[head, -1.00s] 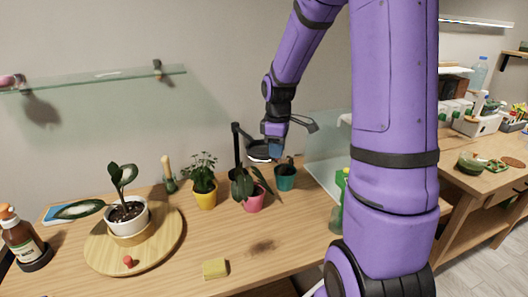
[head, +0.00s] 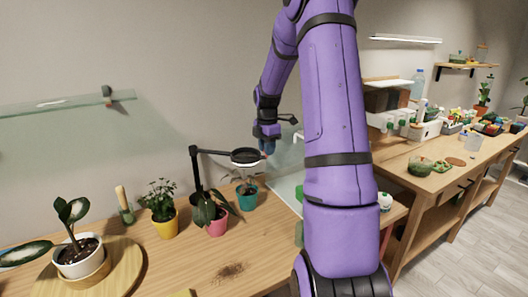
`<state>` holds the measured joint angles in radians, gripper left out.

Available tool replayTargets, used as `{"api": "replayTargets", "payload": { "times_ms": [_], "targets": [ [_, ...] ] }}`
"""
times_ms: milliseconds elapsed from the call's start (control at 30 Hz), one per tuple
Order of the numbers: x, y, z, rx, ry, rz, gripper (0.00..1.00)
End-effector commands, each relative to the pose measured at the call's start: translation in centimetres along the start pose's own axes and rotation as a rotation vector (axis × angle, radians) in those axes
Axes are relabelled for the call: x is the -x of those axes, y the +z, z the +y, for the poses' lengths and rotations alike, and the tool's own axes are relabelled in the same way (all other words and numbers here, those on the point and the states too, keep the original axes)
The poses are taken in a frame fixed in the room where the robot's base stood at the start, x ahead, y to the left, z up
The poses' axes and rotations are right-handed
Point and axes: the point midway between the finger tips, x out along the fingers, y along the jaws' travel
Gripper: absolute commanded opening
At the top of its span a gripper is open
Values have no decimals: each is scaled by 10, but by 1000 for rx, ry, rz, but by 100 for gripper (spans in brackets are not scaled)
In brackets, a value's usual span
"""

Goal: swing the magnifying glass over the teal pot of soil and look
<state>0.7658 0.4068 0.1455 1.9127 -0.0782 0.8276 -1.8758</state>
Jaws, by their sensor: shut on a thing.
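The magnifying glass (head: 245,156) has a dark round rim on a black jointed arm that reaches right from an upright black post. My gripper (head: 266,148) is at the right side of the rim and is shut on the magnifying glass; its fingertips are small and partly hidden. The teal pot (head: 247,201) stands on the wooden table, with a small plant showing at its top. In the head view the lens is straight above this pot with a gap between them. I cannot tell how exactly they line up in depth.
A pink pot (head: 217,224) with a leafy plant stands left of the teal pot, close to the post. A yellow pot (head: 165,224) is further left, and a white pot (head: 80,257) sits on a round wooden board. The front table middle is bare except for a dark soil patch (head: 228,271).

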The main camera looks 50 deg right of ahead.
Motion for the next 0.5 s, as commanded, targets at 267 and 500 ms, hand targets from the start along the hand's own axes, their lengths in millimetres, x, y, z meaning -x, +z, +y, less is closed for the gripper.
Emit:
{"api": "replayTargets", "payload": {
  "times_ms": [267,500],
  "targets": [
    [0,2,3,15,1,1,0],
    [0,2,3,14,1,0,34]
  ]
}}
